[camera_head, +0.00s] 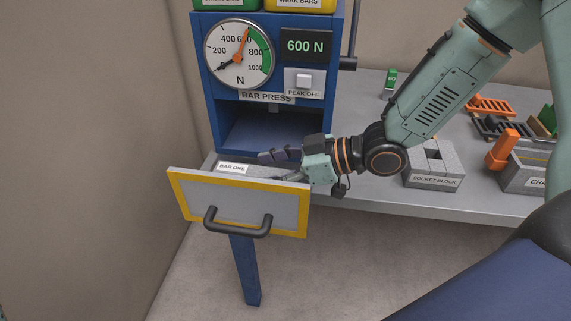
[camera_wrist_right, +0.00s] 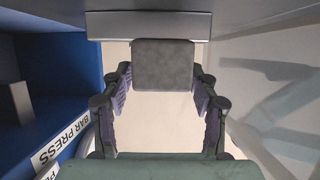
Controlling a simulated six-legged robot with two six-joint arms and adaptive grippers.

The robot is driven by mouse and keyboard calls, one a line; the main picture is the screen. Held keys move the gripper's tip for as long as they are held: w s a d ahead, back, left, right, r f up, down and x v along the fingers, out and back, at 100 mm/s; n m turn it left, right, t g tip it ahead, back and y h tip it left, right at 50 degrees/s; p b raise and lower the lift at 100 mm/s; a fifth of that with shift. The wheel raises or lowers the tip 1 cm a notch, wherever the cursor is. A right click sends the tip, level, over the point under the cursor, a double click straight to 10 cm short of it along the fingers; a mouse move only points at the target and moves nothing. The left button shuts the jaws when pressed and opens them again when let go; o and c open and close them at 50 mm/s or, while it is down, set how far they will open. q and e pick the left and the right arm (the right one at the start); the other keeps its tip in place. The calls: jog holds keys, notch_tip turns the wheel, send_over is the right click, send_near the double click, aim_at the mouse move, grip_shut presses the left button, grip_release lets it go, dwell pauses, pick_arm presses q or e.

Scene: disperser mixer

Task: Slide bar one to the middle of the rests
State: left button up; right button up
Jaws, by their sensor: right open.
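Bar one (camera_head: 233,168) is a grey bar with a white "BAR ONE" label, lying just behind the front panel of the pulled-out drawer. The panel hides its lower part, and I cannot see the rests clearly. My right gripper (camera_head: 277,158) comes in from the right, low at the bar's right part. In the right wrist view, my right gripper (camera_wrist_right: 161,80) is open. A grey block end, which seems to be bar one (camera_wrist_right: 164,65), shows between the fingertips with small gaps at both sides. My left gripper is in neither view.
The blue bar press (camera_head: 267,125) stands behind the drawer (camera_head: 240,203), its dial near 600 N. A socket block (camera_head: 433,168), orange racks (camera_head: 491,105) and a small green item (camera_head: 390,83) stand on the grey table to the right.

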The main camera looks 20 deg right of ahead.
jog(key=shift+v, duration=2.35)
